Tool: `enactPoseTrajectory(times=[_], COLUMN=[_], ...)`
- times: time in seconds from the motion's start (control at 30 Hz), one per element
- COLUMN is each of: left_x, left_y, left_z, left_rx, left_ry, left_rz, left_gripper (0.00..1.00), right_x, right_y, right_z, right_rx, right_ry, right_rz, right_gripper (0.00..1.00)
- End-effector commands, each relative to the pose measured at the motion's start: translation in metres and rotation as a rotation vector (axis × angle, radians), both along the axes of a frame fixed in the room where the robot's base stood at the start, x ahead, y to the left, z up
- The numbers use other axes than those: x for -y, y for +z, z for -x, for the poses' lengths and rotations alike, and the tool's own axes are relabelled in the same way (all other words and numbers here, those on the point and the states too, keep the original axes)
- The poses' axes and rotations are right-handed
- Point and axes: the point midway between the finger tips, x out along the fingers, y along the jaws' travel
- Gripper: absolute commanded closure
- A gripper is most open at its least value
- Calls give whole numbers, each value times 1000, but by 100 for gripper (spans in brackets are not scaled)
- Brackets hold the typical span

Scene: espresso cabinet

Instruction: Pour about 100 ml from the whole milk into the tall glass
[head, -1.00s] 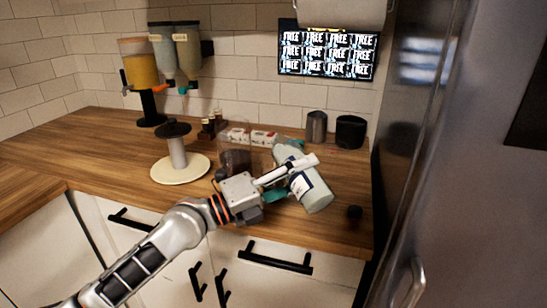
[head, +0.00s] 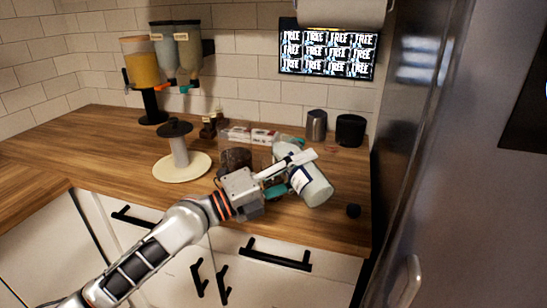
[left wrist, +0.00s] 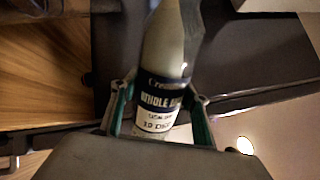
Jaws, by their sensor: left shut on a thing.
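The whole milk bottle (head: 316,188) is pale with a dark label and is tilted, its upper end leaning up and to the left over the counter. In the left wrist view the bottle (left wrist: 165,85) shows a label reading "Creamline" and "WHOLE". My left gripper (head: 288,177) is shut around the bottle's body, and its fingers show on either side of the label in the left wrist view (left wrist: 158,112). I cannot clearly make out the tall glass. A dark brownish vessel (head: 236,157) stands behind my gripper, partly hidden by it. My right gripper is not in view.
A round stand (head: 181,165) with a pale base is left of my gripper. Small cartons (head: 262,136), a metal cup (head: 316,125) and a black canister (head: 350,131) stand at the back. The left counter is clear.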

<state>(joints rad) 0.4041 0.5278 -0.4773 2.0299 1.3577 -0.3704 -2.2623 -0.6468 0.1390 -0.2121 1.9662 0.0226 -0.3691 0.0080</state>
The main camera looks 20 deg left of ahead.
Motion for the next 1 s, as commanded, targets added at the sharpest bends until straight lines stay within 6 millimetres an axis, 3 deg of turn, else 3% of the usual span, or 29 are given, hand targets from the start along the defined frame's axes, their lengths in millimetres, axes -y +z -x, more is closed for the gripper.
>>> enactPoseTrajectory(times=[1.0], left_x=[-1], left_y=[8], left_z=[-5], left_rx=[-41], left_ry=[3], left_rz=[42], left_gripper=[90], right_x=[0], right_y=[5], right_z=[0], right_rx=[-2], right_ry=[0], right_rz=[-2], right_gripper=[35])
